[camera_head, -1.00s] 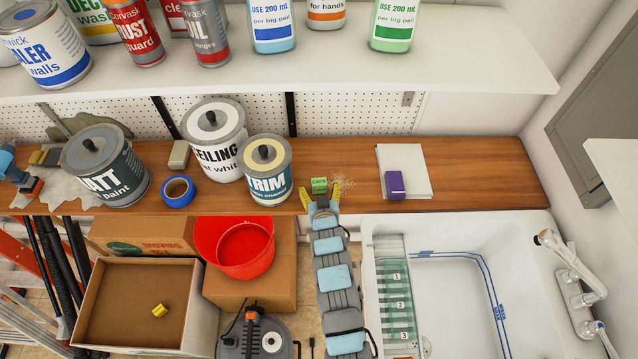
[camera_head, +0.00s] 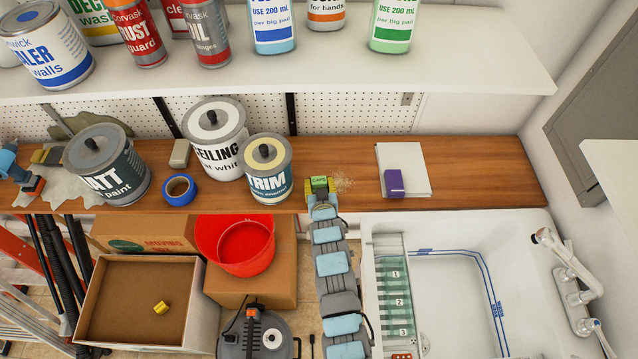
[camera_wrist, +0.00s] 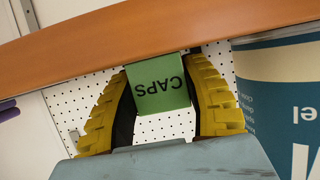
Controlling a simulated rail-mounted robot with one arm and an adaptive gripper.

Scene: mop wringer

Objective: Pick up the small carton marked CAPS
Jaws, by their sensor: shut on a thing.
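The small green carton marked CAPS (camera_head: 319,182) is at the front part of the wooden counter, just right of the TRIM tin. In the wrist view the carton (camera_wrist: 159,85) shows its lettering upside down between two yellow ribbed fingers. My gripper (camera_head: 320,186) is shut on the carton, one finger on each side. In the wrist view my gripper (camera_wrist: 163,90) covers the carton's lower sides. I cannot tell whether the carton still touches the counter.
The TRIM tin (camera_head: 265,178) stands close left of my gripper. The wooden counter (camera_head: 480,180) is clear further right. A shelf (camera_head: 330,75) with bottles runs above, and a sink (camera_head: 440,300) is below.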

